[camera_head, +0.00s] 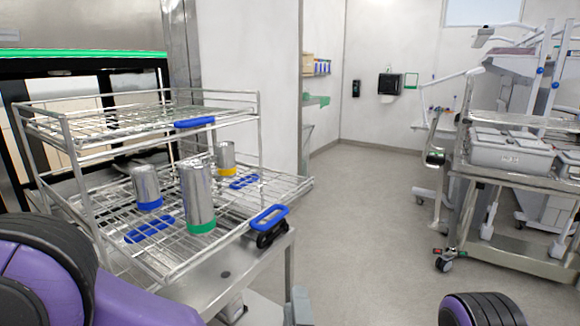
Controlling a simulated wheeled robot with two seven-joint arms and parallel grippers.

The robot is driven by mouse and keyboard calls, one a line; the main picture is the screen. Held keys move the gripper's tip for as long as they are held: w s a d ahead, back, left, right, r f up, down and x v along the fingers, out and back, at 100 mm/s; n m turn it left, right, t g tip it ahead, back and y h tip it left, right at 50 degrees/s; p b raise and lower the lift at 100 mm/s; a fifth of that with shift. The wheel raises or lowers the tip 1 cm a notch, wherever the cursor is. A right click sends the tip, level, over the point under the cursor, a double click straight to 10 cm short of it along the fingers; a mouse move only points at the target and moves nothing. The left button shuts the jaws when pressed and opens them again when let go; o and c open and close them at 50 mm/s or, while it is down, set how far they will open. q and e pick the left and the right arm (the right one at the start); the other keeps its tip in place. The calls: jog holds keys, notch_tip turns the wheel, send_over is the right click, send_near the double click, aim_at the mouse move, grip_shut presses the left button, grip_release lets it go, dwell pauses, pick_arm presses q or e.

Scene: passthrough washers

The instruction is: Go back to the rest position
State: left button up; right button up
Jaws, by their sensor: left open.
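My left arm comes in at the lower left, purple and black. The two-level wire rack (262,120) stands on the steel cart (225,277). On its lower level stand metal canisters with a blue base (146,186), a green base (197,196) and a yellow base (225,157).
A blue handle (270,216) sits at the rack's front right corner. A dark machine with a green strip (80,54) is behind the rack. At the right stands another cart with grey bins (509,152). The floor (362,220) between the carts is clear.

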pick_arm(q)
jog(key=a+f+m+g+h, duration=0.1)
jog(key=a+f+m+g, duration=0.3)
jog(key=a+f, duration=0.55)
jog(key=a+f+m+g+h, duration=0.1)
jog(key=a+f+m+g, duration=0.35)
jog(key=f, duration=0.95)
jog(key=s+a+f+g+y, duration=0.2)
jog(key=s+a+f+g, duration=0.2)
jog(key=s+a+f, duration=0.4)
jog(key=s+a+f+g+y, duration=0.2)
jog(key=s+a+f, duration=0.6)
jog(key=s, duration=0.6)
jog(key=shift+a+f+m+g, duration=0.2)
jog(key=shift+a+m+g, duration=0.15)
jog(key=shift+a+g, duration=0.45)
